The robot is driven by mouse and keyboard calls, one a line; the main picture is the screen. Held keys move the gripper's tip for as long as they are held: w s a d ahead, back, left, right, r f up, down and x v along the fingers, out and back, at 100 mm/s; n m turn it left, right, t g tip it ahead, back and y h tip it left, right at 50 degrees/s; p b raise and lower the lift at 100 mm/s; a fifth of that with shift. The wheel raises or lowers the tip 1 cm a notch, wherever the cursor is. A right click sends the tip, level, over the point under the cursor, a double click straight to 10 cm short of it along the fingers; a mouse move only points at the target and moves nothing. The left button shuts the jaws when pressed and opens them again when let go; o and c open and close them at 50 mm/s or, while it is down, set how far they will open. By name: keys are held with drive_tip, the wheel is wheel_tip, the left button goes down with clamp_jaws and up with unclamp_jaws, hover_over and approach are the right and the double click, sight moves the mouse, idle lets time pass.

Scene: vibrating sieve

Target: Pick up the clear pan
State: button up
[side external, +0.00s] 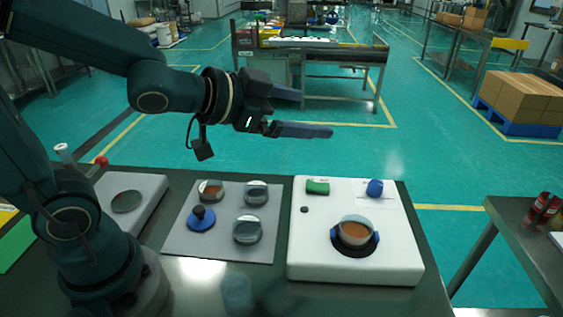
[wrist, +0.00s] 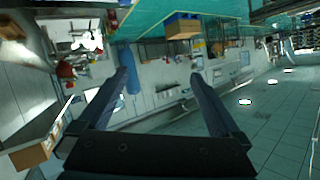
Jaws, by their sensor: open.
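Two clear round pans with no coloured contents showing sit on the grey mat (side external: 178,240), one at the back right (side external: 256,193) and one at the front (side external: 247,230). Another round pan (side external: 211,190) at the mat's back left holds reddish-brown material. I cannot tell for certain which is the task's clear pan. My gripper (side external: 316,114) is open and empty, high above and behind the table, pointing right and well apart from every pan. In the wrist view its two fingers (wrist: 161,76) are spread with nothing between them; no pan can be made out there.
A blue lid with a black knob (side external: 201,218) lies on the mat. The white machine (side external: 310,255) at right holds a pan of orange-brown material (side external: 355,232) between blue clamps, with green (side external: 318,187) and blue (side external: 375,188) parts behind. A grey plate (side external: 148,205) stands left.

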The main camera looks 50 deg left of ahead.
drive_tip(key=w+d+f+m+g+h, duration=0.1)
drive_tip(key=d+f+m+g+h, duration=0.1)
drive_tip(key=d+f+m+h, duration=0.35)
drive_tip(key=n+g+h, duration=0.1)
drive_tip(key=g+h, duration=0.1)
drive_tip(key=g, duration=0.1)
approach(370, 232)
drive_tip(key=shift+w+d+f, duration=0.1)
drive_tip(key=shift+w+d, duration=0.5)
drive_tip(key=shift+d, duration=0.25)
drive_tip(key=shift+f+n, duration=0.25)
drive_tip(key=shift+f, duration=0.1)
drive_tip(key=shift+d+f+y, duration=0.2)
drive_tip(key=shift+y, duration=0.05)
drive_tip(key=shift+x, duration=2.25)
drive_tip(key=shift+w, duration=0.15)
drive_tip(key=c, duration=1.4)
drive_tip(key=shift+r, duration=0.2)
